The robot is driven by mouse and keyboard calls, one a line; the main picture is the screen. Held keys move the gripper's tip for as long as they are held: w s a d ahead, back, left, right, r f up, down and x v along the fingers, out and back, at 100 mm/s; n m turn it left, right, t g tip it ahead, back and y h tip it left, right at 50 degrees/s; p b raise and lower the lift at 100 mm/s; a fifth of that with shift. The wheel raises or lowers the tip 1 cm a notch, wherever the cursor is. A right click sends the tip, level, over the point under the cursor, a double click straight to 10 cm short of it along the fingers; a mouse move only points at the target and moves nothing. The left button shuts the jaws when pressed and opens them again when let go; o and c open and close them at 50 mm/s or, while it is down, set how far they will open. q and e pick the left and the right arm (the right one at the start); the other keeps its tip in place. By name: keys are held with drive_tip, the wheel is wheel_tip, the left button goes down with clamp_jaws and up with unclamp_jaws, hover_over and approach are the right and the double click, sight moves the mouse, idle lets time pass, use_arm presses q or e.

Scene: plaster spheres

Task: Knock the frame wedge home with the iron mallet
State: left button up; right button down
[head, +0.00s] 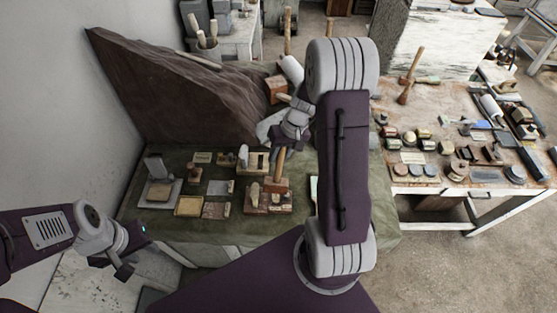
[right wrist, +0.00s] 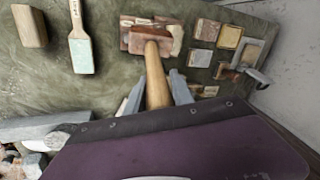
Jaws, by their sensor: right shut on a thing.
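A mallet with a rust-brown block head (head: 275,186) and a pale wooden handle is in my right gripper (head: 282,148). In the right wrist view the gripper (right wrist: 157,92) is shut on the handle, and the mallet head (right wrist: 150,39) is beyond the fingertips. The head is over or against a reddish-brown block assembly (head: 285,202) on the green cloth; I cannot tell if they touch. The assembly also shows in the wrist view (right wrist: 176,30). The frame wedge cannot be told apart there. My left gripper (head: 124,270) is away at the lower left, its opening unclear.
Small blocks and a tan tile (head: 188,206) lie left of the assembly on the green cloth (head: 150,222). A large brown rock-like mass (head: 175,90) stands behind. A brush (right wrist: 80,48) and a wooden block (right wrist: 29,26) lie nearby. A cluttered side table (head: 440,130) stands right.

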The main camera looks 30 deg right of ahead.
idle(0.3)
wheel_tip(320, 180, down, 6)
drive_tip(key=b, duration=0.5)
drive_tip(key=shift+r+b, duration=0.15)
drive_tip(key=shift+b, duration=0.15)
drive_tip(key=shift+r+p, duration=0.65)
drive_tip(key=shift+r, duration=0.05)
wheel_tip(320, 180, up, 4)
drive_tip(key=p, duration=0.3)
drive_tip(key=shift+w, duration=0.1)
drive_tip(key=shift+f, duration=0.1)
drive_tip(key=shift+f, duration=0.1)
